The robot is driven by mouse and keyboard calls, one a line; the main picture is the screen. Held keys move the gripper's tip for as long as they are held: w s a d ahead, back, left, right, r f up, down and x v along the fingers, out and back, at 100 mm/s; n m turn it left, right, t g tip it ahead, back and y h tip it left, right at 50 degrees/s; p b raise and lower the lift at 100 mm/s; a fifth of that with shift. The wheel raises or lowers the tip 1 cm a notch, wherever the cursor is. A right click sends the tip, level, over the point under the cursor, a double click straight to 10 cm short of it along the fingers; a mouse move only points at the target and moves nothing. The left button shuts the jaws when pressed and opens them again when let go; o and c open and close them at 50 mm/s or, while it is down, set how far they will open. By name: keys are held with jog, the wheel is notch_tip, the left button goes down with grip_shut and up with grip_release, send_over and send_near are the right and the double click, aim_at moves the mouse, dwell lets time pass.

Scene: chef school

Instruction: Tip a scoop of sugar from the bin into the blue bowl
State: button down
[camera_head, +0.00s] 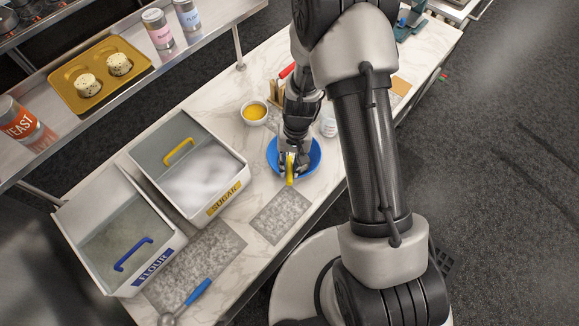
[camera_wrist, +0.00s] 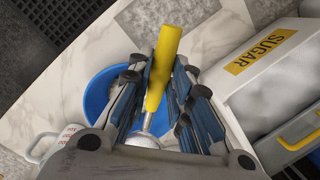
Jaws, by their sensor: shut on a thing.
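My gripper (camera_head: 288,160) is shut on the yellow handle of a scoop (camera_head: 291,174) and holds it over the blue bowl (camera_head: 315,158). In the wrist view the scoop's yellow handle (camera_wrist: 163,68) stands between the fingers of my gripper (camera_wrist: 160,88). Its metal end points toward the bowl (camera_wrist: 97,97) and is partly hidden by the gripper. I cannot tell whether sugar is in the scoop, or what is in the bowl. The sugar bin (camera_head: 236,178), with white sugar inside and a yellow handle, stands left of the bowl. Its label shows in the wrist view (camera_wrist: 258,52).
The flour bin (camera_head: 168,262) stands beside the sugar bin. A blue-handled scoop (camera_head: 197,292) lies on a grey speckled mat (camera_head: 215,255); a smaller mat (camera_head: 279,216) lies before the bowl. A small yellow-filled bowl (camera_head: 254,112) and a white jar (camera_head: 328,122) are near the gripper.

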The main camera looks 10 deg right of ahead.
jog(key=shift+d+f+t+y+b, duration=0.1)
jog(key=shift+f+t+y+b, duration=0.4)
jog(key=shift+b, duration=1.85)
jog(key=shift+f+g+y+b, duration=0.15)
jog(key=shift+y+b, duration=0.75)
jog(key=shift+b, duration=1.4)
jog(key=y+b, duration=0.1)
jog(key=b, duration=0.2)
jog(key=f+t+y+b, duration=0.1)
jog(key=y+b, duration=0.1)
jog(key=b, duration=0.2)
jog(key=shift+s+d+f+m, duration=0.1)
jog(key=shift+d+f+m, duration=0.1)
jog(key=shift+d+m, duration=0.1)
jog(key=shift+a+r+p, duration=0.2)
jog(key=shift+r+p, duration=0.1)
jog(key=shift+s+f, duration=0.1)
jog(key=shift+d+f+b, duration=0.1)
jog(key=shift+f+b, duration=0.1)
jog(key=shift+b, duration=0.8)
jog(key=y+b, duration=0.2)
jog(key=b, duration=0.2)
jog(key=f+t+y+b, duration=0.1)
jog(key=y+b, duration=0.1)
jog(key=b, duration=0.3)
jog(key=shift+s+d+f+y, duration=0.1)
jog(key=shift+d+f+y, duration=0.1)
jog(key=shift+y, duration=0.2)
